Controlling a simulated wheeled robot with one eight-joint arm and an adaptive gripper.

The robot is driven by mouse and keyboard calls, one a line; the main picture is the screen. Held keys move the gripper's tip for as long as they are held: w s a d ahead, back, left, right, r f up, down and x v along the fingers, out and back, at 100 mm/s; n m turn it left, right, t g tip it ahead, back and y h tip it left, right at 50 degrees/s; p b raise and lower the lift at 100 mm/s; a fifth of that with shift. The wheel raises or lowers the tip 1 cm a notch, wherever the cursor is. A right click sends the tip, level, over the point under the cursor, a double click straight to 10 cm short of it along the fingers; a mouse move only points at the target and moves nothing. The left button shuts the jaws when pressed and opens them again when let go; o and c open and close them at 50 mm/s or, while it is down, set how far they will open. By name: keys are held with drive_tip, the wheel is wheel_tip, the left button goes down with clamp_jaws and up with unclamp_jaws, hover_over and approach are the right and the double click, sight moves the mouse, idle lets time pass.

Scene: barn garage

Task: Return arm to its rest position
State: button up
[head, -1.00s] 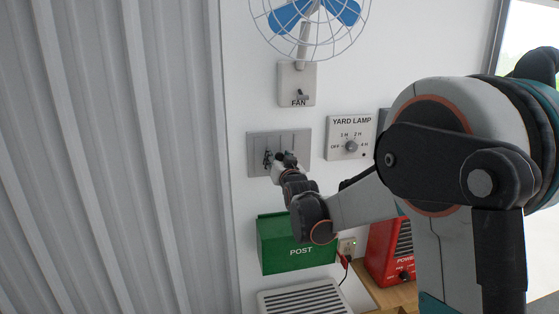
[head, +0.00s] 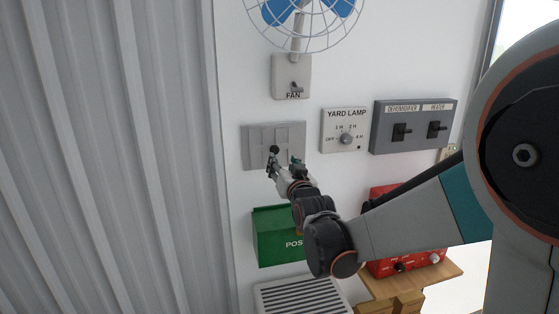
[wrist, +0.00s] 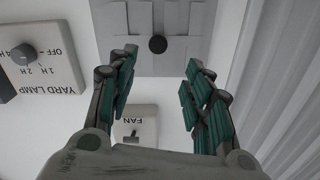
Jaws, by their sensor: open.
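My gripper (head: 284,161) is in front of the grey switch panel (head: 296,133) on the white wall in the head view. In the wrist view my gripper (wrist: 157,95) has its two green-padded fingers spread apart with nothing between them. Beyond the fingertips the grey panel (wrist: 185,55) shows, with a round black knob (wrist: 157,44) in front of it. Whether the fingertips touch the panel I cannot tell. My arm reaches in from the right side of the head view, bent at its joints.
Around the panel are a fan switch (head: 291,76), a yard lamp dial (head: 345,130), a dehumidifier and heater box (head: 413,126), and a green post box (head: 277,238). A red power unit (head: 384,268) sits on a wooden shelf (head: 440,272). Corrugated metal (head: 110,160) covers the left.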

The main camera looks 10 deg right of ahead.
drive_tip(key=shift+s, duration=0.5)
drive_tip(key=shift+f, duration=0.1)
drive_tip(key=s+f+n+g+b, duration=0.2)
drive_tip(key=s+f+g+b, duration=0.9)
drive_tip(key=s+f+b, duration=1.4)
drive_tip(key=s+f, duration=1)
drive_tip(key=f, duration=0.1)
drive_tip(key=shift+s+n, duration=0.2)
drive_tip(key=shift+n, duration=0.1)
drive_tip(key=shift+f, duration=0.15)
